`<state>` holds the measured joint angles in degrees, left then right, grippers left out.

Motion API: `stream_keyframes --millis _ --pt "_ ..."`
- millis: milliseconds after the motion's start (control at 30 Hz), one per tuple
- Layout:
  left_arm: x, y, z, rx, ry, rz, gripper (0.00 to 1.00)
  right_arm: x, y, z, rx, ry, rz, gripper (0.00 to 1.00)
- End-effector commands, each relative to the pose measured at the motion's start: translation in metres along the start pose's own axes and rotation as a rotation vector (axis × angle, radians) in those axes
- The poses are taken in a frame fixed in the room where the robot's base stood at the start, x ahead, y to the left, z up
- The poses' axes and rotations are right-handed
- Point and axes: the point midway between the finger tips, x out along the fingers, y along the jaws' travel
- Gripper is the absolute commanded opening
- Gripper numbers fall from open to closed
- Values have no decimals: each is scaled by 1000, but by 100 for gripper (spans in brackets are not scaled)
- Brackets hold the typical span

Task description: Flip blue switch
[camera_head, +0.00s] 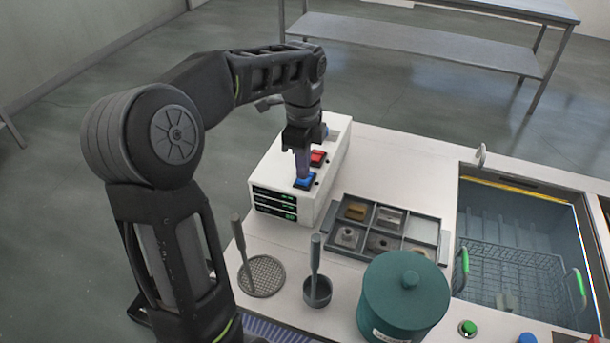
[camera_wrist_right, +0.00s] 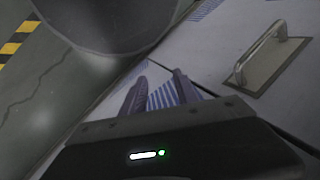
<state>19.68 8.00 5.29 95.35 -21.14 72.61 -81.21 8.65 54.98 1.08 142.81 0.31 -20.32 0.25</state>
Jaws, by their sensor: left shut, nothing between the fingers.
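A grey divided tray (camera_head: 385,233) of parts lies right of the box. A teal lidded pot (camera_head: 402,300), a small cup (camera_head: 317,292) and a round mesh strainer (camera_head: 262,277) stand in front. A tank with a wire basket (camera_head: 515,280) is at right.

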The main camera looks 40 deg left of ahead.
Motion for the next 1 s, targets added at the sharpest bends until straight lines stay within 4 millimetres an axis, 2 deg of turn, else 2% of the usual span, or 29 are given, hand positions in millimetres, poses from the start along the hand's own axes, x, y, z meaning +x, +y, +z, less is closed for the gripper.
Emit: stream_keyframes --millis 1000 --pt "16 0 0 0 0 0 0 10 4 0 0 0 0 36"
